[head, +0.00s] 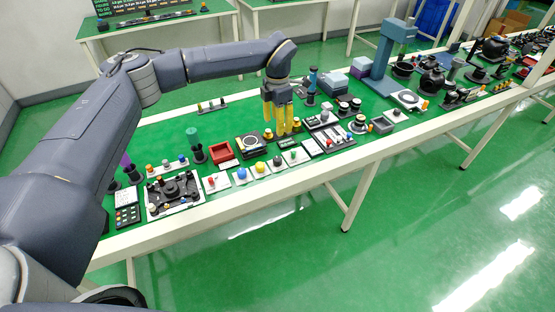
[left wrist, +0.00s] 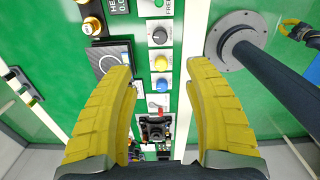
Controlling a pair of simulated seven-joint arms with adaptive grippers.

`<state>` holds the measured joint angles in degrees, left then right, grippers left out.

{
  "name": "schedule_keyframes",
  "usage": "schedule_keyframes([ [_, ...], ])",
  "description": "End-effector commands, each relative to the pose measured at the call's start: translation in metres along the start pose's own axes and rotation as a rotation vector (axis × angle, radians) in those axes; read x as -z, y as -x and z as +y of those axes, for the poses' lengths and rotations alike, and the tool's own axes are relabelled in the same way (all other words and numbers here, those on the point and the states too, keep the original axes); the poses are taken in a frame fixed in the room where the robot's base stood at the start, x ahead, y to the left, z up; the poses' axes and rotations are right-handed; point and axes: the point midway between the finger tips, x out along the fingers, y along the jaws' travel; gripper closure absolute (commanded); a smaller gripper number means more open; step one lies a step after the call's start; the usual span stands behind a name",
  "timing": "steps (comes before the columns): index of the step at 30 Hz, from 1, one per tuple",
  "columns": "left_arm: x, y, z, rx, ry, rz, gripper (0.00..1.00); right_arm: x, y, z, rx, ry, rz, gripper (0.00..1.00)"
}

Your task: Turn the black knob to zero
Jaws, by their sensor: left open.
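The black knob (head: 277,161) sits on a small white plate near the front edge of the green bench, between a yellow and a green button. In the left wrist view the knob (left wrist: 159,37) shows round and dark, beyond the fingertips. My left gripper (head: 281,132) points down above the bench, a little behind the row of buttons. In its wrist view the two yellow fingers (left wrist: 160,68) are wide apart with nothing between them. The knob's pointer and scale are too small to read. A small yellow and grey part, apparently my right gripper (left wrist: 292,27), shows at the far right.
The yellow button (head: 260,167), blue button (head: 241,174) and green button (head: 293,155) stand in the same row. A red tray (head: 221,153) and a dial panel (head: 251,146) lie behind. A blue-grey stand (head: 385,60) rises farther right. The floor in front is clear.

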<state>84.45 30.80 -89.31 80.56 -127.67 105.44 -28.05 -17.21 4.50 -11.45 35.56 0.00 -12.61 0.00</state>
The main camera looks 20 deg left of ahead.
Motion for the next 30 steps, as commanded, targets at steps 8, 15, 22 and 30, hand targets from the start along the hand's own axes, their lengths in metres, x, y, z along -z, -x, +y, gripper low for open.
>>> schedule_keyframes([
  [8,0.0,-0.024,-0.001,0.003,-0.02,0.001,0.48,0.0,0.0,0.001,0.0,0.0,0.0,1.0],
  [15,0.0,-0.067,-0.001,0.003,-0.019,0.002,0.48,-0.001,0.0,0.002,-0.001,0.001,-0.001,1.0],
  [22,0.001,-0.109,-0.001,0.003,-0.017,0.002,0.48,-0.001,0.0,0.002,-0.002,0.001,-0.001,1.0],
  [30,0.0,-0.149,-0.001,0.002,-0.018,0.001,0.48,-0.001,0.0,0.002,-0.002,0.001,-0.001,1.0],
])
